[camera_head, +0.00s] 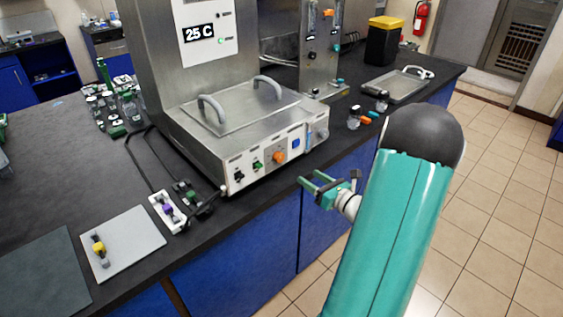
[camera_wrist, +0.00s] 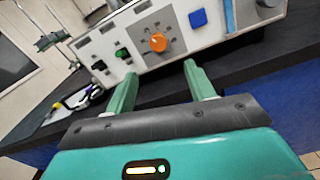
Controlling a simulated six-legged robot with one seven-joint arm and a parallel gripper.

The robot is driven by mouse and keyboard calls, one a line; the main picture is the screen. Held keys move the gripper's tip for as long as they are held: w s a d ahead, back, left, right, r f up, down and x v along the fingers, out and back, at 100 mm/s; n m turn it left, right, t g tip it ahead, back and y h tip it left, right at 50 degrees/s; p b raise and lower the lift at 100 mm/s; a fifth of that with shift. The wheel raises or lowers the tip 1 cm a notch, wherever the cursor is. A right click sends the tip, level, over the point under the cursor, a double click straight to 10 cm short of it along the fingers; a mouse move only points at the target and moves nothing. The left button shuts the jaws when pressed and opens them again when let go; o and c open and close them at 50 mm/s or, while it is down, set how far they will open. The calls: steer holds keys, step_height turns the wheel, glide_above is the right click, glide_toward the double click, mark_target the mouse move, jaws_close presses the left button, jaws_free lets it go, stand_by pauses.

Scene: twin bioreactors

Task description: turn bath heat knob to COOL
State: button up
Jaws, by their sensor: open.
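The bath (camera_head: 222,130) is a steel box with a lid and a white front panel near the bench edge. An orange knob (camera_head: 279,157) sits on a grey dial plate in the panel's middle; the knob also shows in the wrist view (camera_wrist: 158,42). I take it for the heat knob, but its labels are too small to read. My gripper (camera_head: 309,182) is open and empty, in front of the panel, apart from it and below the knob. In the wrist view the two green fingers (camera_wrist: 156,76) point toward the panel, with the knob beyond the gap between them.
A green switch (camera_head: 257,166), a black switch (camera_head: 239,176) and a blue square (camera_head: 297,142) flank the knob. A grey cylinder (camera_head: 321,133) sticks out at the panel's right end. A display (camera_head: 199,33) reads 25 C. Small bottles and orange pieces (camera_head: 366,121) stand right of the bath.

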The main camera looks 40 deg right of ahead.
mark_target(281, 158)
steer(key=w, duration=1.2)
steer(key=shift+w+a, duration=0.15)
steer(key=shift+a, duration=0.15)
steer(key=c, duration=1)
